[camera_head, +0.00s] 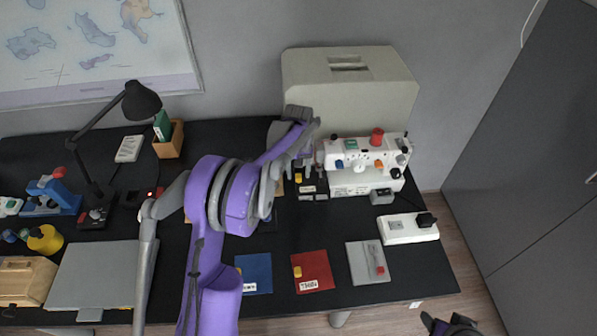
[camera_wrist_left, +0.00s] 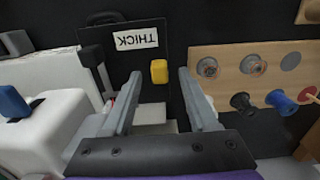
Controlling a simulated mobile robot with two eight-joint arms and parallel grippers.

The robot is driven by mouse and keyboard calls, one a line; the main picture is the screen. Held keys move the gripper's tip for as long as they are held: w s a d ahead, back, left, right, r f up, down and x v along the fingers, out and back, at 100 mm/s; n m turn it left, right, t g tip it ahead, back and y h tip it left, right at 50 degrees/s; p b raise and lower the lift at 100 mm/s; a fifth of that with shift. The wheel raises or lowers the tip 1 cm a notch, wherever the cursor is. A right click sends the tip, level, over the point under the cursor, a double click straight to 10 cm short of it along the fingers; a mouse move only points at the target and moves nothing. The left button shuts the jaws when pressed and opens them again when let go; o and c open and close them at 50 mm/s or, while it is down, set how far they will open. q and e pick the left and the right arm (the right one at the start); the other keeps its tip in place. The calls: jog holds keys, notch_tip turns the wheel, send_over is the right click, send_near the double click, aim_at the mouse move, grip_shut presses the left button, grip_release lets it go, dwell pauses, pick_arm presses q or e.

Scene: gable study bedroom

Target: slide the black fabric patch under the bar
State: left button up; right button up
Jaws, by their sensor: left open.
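The black fabric patch (camera_wrist_left: 120,65) lies flat on the dark desk, with a white label reading THICK and a yellow tab (camera_wrist_left: 159,71). In the head view its yellow tab (camera_head: 298,177) shows just left of the white sewing machine (camera_head: 365,181). My left gripper (camera_wrist_left: 159,76) is open; its fingers appear on both sides of the yellow tab, and I cannot tell their height above it. In the head view the left gripper (camera_head: 306,152) is partly hidden by its own wrist. I cannot clearly make out the bar. A dark part of my right gripper (camera_head: 452,325) shows at the bottom edge.
A wooden spool board (camera_wrist_left: 235,62) lies beside the patch. Blue (camera_head: 254,270), red (camera_head: 313,272) and grey (camera_head: 367,262) patches lie along the desk front. A white box (camera_head: 408,229) sits at right. A lamp (camera_head: 141,101) stands left.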

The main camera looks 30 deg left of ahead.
pick_arm(q)
notch_tip(320, 180, up, 11)
jog(key=s+d+r+m+t, duration=0.2)
jog(key=s+d+r, duration=0.25)
jog(key=s, duration=0.35)
jog(key=s+d+f+m+t, duration=0.1)
jog(key=s+d+f, duration=0.1)
jog(key=s, duration=0.5)
jog(key=s+d+f+m+t, duration=0.1)
jog(key=s+d+f+m, duration=0.1)
jog(key=s, duration=0.5)
jog(key=s+d+f+m+t, duration=0.1)
jog(key=s+d+f, duration=0.1)
jog(key=s, duration=0.6)
jog(key=shift+d+t, duration=0.3)
jog(key=shift+d, duration=0.25)
